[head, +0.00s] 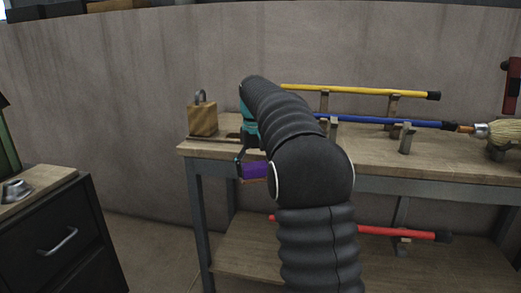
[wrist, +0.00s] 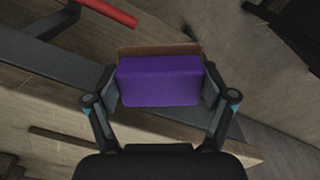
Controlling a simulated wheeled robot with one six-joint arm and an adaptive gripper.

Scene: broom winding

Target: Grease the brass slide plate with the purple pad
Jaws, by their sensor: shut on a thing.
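My gripper (wrist: 160,85) is shut on the purple pad (wrist: 160,82), with one finger on each side of it. The pad is a purple block with a brown layer along its far edge. In the head view the purple pad (head: 256,170) shows in front of the workbench's front edge, left of my arm, which hides part of the gripper. The pad appears apart from the bench. I cannot make out the brass slide plate for certain in either view; my arm covers part of the bench top.
The wooden workbench (head: 455,173) holds a brass-coloured block with a handle (head: 203,121), a yellow pole (head: 350,89) and a blue-handled broom (head: 390,121) on supports. A dark drawer cabinet (head: 60,240) stands at left.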

